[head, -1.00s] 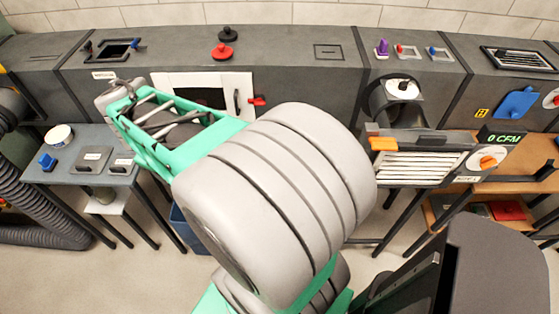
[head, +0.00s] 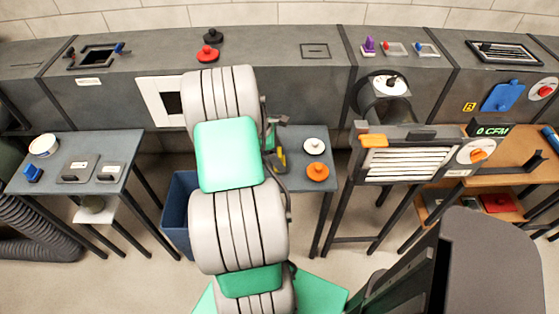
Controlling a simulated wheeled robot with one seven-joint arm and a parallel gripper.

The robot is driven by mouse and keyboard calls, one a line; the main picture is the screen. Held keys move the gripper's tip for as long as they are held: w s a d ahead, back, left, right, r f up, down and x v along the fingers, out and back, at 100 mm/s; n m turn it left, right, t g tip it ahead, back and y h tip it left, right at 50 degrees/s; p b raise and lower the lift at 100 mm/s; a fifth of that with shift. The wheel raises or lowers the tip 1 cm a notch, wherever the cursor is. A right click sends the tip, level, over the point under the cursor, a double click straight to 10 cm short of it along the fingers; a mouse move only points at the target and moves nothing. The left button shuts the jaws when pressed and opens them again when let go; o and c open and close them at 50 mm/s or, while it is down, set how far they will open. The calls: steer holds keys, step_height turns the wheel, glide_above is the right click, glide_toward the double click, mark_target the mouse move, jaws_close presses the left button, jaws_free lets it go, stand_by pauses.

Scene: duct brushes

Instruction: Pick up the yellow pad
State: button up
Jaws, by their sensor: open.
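A small yellow and dark thing (head: 281,158) shows on the table just right of my arm. It may be the yellow pad, but it is partly covered and too small to tell its shape. My arm rises in the middle of the head view and bends over toward the table. It hides my gripper, so I cannot see the jaws or how far they are from the yellow thing. A white round piece (head: 315,146) and an orange round piece (head: 317,172), each with a knob, lie to the right of the yellow thing.
The pieces lie on a grey table (head: 318,196) below the long grey duct (head: 270,57). A blue bin (head: 180,205) stands left of my arm. A louvred grille unit (head: 408,162) stands to the right. The left table (head: 75,186) holds a tub and several small items.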

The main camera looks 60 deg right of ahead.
steer(key=c, duration=1.3)
